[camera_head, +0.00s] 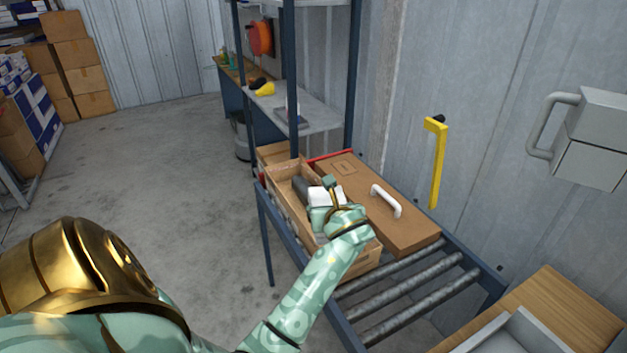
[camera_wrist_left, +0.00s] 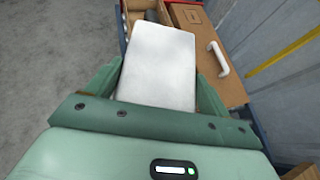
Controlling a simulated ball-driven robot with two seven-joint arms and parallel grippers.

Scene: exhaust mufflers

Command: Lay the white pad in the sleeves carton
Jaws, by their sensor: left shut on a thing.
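The white pad (camera_head: 318,194) is held in my left gripper (camera_head: 330,188); it fills the middle of the left wrist view (camera_wrist_left: 158,65), between the two green fingers. My left gripper is shut on it. The open brown carton (camera_head: 362,266) lies beneath the gripper and pad on the roller table, and dark round pieces show inside it. Its far end shows beyond the pad in the left wrist view (camera_wrist_left: 130,7). The pad and arm hide much of the carton's inside, and I cannot tell whether the pad touches anything in it. My right gripper is in neither view.
A closed brown box (camera_head: 405,232) with a white handle (camera_head: 386,201) lies right beside the open carton. A blue-framed shelf (camera_head: 292,80) stands behind. Bare rollers (camera_head: 405,296) lie in front. A yellow bar (camera_head: 436,165) is on the wall. The floor at left is clear.

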